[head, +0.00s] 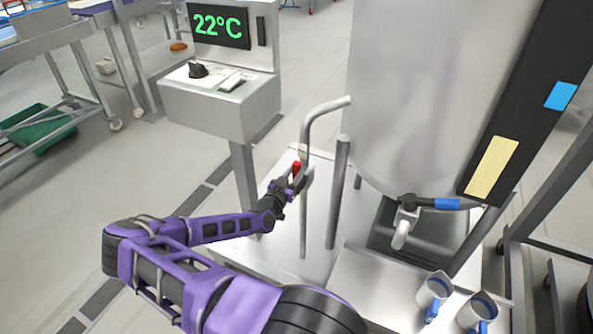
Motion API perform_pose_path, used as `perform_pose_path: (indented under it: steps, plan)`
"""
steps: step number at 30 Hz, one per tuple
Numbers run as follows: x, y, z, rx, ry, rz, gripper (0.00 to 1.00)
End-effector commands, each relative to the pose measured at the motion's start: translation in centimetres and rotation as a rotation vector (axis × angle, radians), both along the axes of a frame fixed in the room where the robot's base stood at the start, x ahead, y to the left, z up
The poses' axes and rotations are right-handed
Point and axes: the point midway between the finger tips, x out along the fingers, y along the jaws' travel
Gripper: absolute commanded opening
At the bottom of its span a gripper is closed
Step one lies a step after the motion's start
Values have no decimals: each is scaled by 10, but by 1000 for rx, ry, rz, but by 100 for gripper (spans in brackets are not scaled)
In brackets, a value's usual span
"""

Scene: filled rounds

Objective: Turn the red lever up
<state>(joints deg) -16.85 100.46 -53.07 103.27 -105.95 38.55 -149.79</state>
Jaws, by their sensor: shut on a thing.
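The red lever (296,167) shows as a small red grip beside a bent steel pipe, left of the large steel tank. It points roughly upright. My gripper (297,181) is at the lever, shut on it, with its fingers around the lower part of the red grip. The fingers hide part of the lever and its joint to the pipe. My purple arm reaches in from the bottom of the picture.
A steel tank (405,95) stands on a platform at right, with a blue-handled tap (432,203). A control box (222,105) reading 22°C stands behind my gripper. Carts are at far left; floor between is clear.

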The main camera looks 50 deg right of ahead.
Motion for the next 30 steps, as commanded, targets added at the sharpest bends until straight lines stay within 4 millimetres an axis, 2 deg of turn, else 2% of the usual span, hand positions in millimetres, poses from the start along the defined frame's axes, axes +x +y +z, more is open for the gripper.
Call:
perform_pose_path:
  steps: [3, 4, 8, 17, 20, 23, 30]
  plan:
    - [1, 1, 0, 0, 4, 3, 0]
    - [1, 1, 0, 0, 4, 3, 35]
    - [1, 1, 0, 0, 2, 3, 59]
    - [0, 1, 0, 1, 0, 1, 60]
    - [-1, 7, 0, 1, 0, 1, 60]
    - [-4, 20, 0, 2, 1, 3, 60]
    - [-19, 75, 0, 2, 0, 5, 60]
